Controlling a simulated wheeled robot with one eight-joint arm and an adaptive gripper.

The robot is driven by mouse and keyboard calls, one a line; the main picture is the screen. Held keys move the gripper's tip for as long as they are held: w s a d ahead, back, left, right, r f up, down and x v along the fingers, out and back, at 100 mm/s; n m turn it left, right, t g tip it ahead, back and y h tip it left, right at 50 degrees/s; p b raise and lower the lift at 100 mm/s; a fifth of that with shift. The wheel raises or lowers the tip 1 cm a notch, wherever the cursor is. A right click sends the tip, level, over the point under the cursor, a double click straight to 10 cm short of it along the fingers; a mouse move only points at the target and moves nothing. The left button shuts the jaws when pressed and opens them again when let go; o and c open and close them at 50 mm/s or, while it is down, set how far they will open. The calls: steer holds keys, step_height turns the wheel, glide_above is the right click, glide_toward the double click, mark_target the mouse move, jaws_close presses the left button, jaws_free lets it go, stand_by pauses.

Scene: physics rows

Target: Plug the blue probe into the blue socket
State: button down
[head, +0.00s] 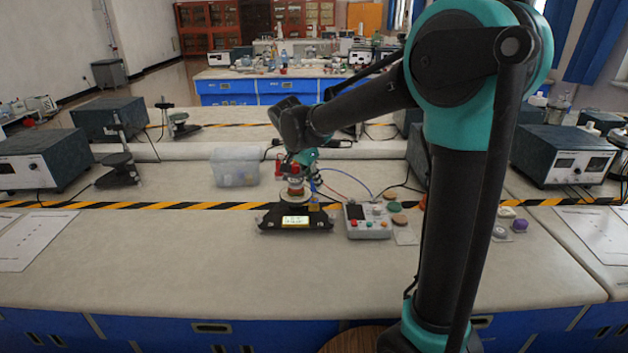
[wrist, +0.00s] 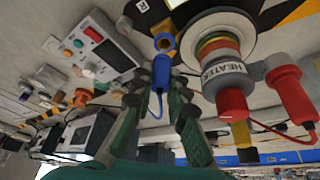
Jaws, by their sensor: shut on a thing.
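My gripper (wrist: 159,84) is shut on the blue probe (wrist: 161,68), with one green finger on each side of it in the wrist view. A blue cable trails from the probe between the fingers. In the head view my gripper (head: 307,160) is over the black-based heater stand (head: 295,221), and the probe is too small to tell there.
A heater (wrist: 222,70) with coloured bands has a red plug (wrist: 292,92) beside it. A grey control box (head: 367,220) with buttons stands to the right of the stand. A clear plastic bin (head: 235,168) stands behind left.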

steer(key=shift+f, duration=1.6)
stand_by(2.0)
steer(key=c, duration=1.4)
jaws_free()
steer(key=shift+c, duration=0.2)
steer(key=shift+o, duration=0.5)
steer(key=shift+o, duration=0.8)
steer(key=shift+r, duration=3.75)
